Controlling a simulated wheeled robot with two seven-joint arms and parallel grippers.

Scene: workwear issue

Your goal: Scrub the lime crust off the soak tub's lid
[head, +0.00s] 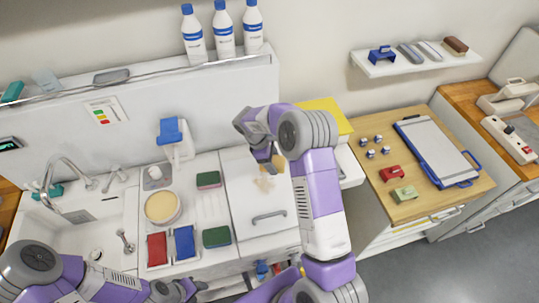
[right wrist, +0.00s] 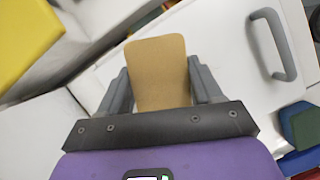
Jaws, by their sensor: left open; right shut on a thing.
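The soak tub's lid (head: 238,211) is a white panel with a grey bar handle (head: 269,216), right of the sink. A faint brownish patch of lime crust (head: 264,184) lies on its upper middle. My right gripper (head: 268,163) is over the lid's far part, just behind the crust. It is shut on a flat tan block (right wrist: 158,74), which fills the space between its fingers in the right wrist view. I cannot tell whether the block touches the lid. In that view the lid (right wrist: 225,60) shows, but no crust does. My left gripper (head: 188,290) is open at the bottom edge, partly cut off.
Red (head: 157,248), blue (head: 184,243) and green (head: 216,237) pads lie left of the lid. A yellow item (head: 325,112) lies beyond my right arm.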

